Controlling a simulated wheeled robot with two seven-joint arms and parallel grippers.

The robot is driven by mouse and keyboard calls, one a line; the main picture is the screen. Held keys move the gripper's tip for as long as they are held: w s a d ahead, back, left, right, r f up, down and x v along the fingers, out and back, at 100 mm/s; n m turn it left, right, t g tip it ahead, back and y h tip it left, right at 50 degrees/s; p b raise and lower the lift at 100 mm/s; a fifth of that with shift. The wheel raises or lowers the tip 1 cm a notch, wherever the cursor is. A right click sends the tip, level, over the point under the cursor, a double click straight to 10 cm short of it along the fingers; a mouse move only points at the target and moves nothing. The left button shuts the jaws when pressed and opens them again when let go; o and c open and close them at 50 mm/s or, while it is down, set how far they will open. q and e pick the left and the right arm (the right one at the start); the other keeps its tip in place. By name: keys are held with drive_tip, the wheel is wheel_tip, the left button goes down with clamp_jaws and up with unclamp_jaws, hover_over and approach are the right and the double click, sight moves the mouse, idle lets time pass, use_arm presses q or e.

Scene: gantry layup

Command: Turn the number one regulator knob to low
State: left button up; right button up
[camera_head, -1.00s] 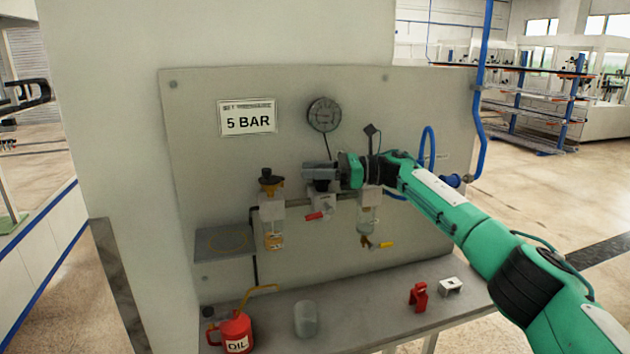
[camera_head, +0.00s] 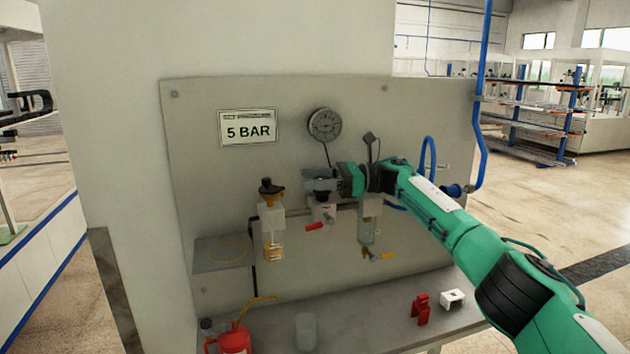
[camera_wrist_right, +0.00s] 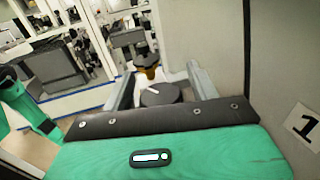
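The number one regulator (camera_head: 322,211) sits on the panel in the head view, with its black knob (camera_head: 322,197) on top. In the right wrist view the round black knob (camera_wrist_right: 160,94) has a white pointer mark. My right gripper (camera_head: 318,180) is at the knob. In the right wrist view its two grey fingers (camera_wrist_right: 163,85) stand apart, one on each side of the knob, with a small gap showing at each side. A white label with "1" (camera_wrist_right: 306,126) is on the panel at the right.
A gauge (camera_head: 324,125) and a "5 BAR" sign (camera_head: 249,127) are above. A yellow-capped unit (camera_head: 271,225) is left of the regulator; a bowl with a yellow lever (camera_head: 368,230) is right. The shelf below holds a red oil can (camera_head: 235,340) and red bracket (camera_head: 420,308).

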drive_tip(key=shift+d+f, duration=0.1)
drive_tip(key=shift+w+d, duration=0.1)
drive_tip(key=shift+d, duration=0.2)
drive_tip(key=d+b, duration=0.1)
drive_tip(key=d, duration=0.2)
drive_tip(key=d+b, duration=0.1)
drive_tip(key=d, duration=0.3)
drive_tip(key=w+d, duration=0.1)
drive_tip(key=d, duration=0.2)
drive_tip(key=shift+d+b, duration=0.4)
drive_tip(key=shift+d, duration=1)
use_arm(q)
drive_tip(key=w, duration=0.2)
drive_tip(key=w+f, duration=0.1)
drive_tip(key=shift+w+d, duration=0.1)
drive_tip(key=shift+d, duration=0.15)
use_arm(e)
drive_tip(key=shift+d, duration=0.1)
use_arm(q)
drive_tip(key=shift+w, duration=0.1)
